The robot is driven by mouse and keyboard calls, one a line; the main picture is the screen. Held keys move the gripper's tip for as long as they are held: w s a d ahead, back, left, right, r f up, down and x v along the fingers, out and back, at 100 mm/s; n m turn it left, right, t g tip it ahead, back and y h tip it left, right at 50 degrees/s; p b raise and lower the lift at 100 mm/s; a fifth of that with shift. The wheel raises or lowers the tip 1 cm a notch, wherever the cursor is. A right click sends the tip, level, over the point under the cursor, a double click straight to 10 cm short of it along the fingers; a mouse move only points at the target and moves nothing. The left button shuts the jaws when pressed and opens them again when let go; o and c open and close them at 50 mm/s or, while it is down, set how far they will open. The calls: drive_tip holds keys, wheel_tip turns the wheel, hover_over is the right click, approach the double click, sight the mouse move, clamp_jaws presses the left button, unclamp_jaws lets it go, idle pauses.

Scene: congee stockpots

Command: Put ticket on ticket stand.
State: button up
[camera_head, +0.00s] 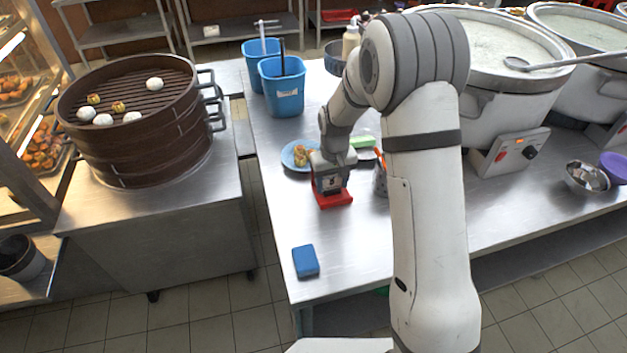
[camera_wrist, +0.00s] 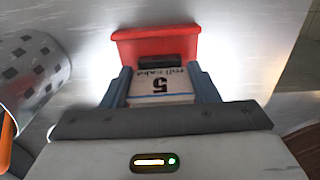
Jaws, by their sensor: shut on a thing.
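My gripper (camera_wrist: 159,72) is shut on a white ticket (camera_wrist: 161,90), with a blue-grey finger at each side of it. The ticket shows a large 5, upside-down small print and a blue line. The red ticket stand (camera_wrist: 155,45) is just beyond the fingertips, with a dark slot near the ticket's far edge. I cannot tell whether the ticket touches the stand. In the head view the red stand (camera_head: 334,200) is on the steel table under my gripper, which partly covers it.
A blue plate with food (camera_head: 296,155) lies behind my gripper. A metal holder (camera_head: 380,180) stands close on the right. A blue block (camera_head: 305,261) lies near the front edge. Blue bins (camera_head: 283,90) stand at the back and big stockpots (camera_head: 490,60) at right. The front table is mostly clear.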

drive_tip(key=o, duration=1)
